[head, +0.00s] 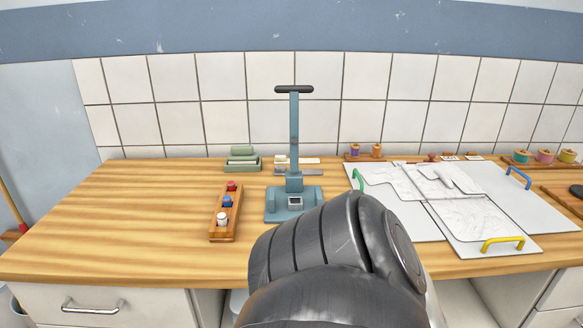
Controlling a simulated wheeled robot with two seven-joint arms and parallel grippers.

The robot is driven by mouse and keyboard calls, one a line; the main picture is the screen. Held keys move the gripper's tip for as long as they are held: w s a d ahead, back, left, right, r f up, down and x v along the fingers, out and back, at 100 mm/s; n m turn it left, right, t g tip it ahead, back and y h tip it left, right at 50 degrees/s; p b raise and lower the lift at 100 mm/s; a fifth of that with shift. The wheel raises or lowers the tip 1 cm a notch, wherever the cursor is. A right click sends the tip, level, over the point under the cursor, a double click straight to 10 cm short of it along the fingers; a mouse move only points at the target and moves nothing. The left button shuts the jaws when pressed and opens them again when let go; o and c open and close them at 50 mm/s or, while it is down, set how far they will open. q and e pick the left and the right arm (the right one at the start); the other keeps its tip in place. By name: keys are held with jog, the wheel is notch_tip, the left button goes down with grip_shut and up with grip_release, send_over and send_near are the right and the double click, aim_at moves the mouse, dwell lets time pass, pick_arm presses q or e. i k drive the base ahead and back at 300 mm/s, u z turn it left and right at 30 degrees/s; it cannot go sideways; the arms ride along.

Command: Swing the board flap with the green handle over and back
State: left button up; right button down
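The board (405,233) lies flat on the right part of the wooden worktop, with white, marble-patterned flaps on it. The green handle (358,180) stands up at its left edge, on a pale flap (378,194). A yellow handle (502,244) is at the front right, and a blue handle (518,177) is at the far right. A dark rounded link of my own arm fills the lower middle and hides the worktop just left of and in front of the board. Neither of my grippers shows, so I cannot see whether they are open or shut.
A blue-grey upright device with a black crossbar (293,150) stands left of the board. A wooden rack (226,212) with small bottles lies farther left. Spools (377,150) stand behind the board. The worktop (130,220) is bare at the left.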

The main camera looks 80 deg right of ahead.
aim_at(418, 225)
jog(key=z, duration=2.35)
